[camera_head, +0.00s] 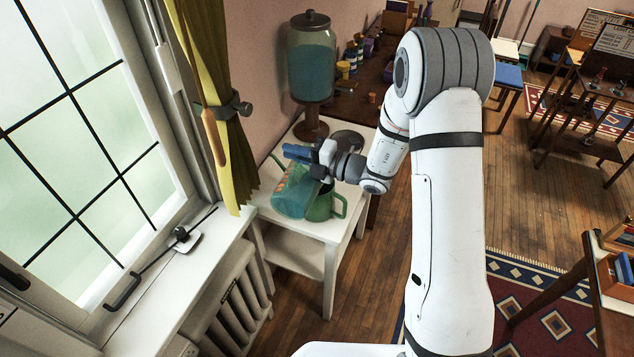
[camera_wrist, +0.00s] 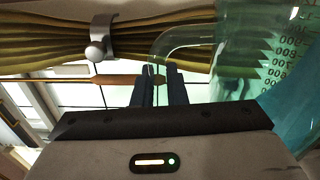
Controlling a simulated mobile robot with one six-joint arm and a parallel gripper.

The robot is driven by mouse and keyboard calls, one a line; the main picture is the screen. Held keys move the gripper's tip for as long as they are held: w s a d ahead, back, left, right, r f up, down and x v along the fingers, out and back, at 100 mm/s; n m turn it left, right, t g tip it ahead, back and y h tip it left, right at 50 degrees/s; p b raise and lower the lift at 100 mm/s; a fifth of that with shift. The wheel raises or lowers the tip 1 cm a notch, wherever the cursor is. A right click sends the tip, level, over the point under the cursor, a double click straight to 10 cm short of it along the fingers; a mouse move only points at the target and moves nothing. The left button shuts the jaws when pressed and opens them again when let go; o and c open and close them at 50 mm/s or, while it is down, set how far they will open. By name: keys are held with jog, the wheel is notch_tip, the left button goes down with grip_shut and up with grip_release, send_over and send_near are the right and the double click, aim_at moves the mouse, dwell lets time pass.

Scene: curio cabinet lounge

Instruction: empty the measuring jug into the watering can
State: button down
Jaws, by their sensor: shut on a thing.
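The measuring jug (camera_head: 294,192) is clear with orange marks and blue-green liquid inside. It looks tilted, above or beside the green watering can (camera_head: 322,208) on the small white table. The jug hides part of the can; I cannot tell whether its lip is over the can's opening or whether liquid is flowing. My gripper (camera_head: 302,154) is shut on the jug's handle. In the wrist view, the blue fingers (camera_wrist: 160,84) close around the clear handle, and the jug (camera_wrist: 275,55) with its printed scale and liquid shows at the right.
A glass dispenser (camera_head: 311,62) of blue liquid stands behind on the white table (camera_head: 310,228). A yellow-green curtain (camera_head: 215,90) and the window sill (camera_head: 170,285) are close on the left. A dark bench (camera_head: 345,108) with pots lies behind.

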jog(key=shift+w+r, duration=0.1)
dwell(0.3)
jog(key=shift+w+d+r+m, duration=0.2)
jog(key=shift+w+m, duration=0.2)
jog(key=s+f+n+b, duration=0.1)
jog(key=s+a+f+b, duration=0.1)
jog(key=b, duration=0.1)
jog(key=shift+s+n+b, duration=0.15)
jog(key=shift+n+b, duration=0.15)
jog(key=shift+n, duration=0.1)
jog(key=shift+s+f+n+b, duration=0.1)
jog(key=shift+s+n+b, duration=0.2)
jog(key=shift+s, duration=0.05)
jog(key=shift+a, duration=0.1)
jog(key=shift+s, duration=0.1)
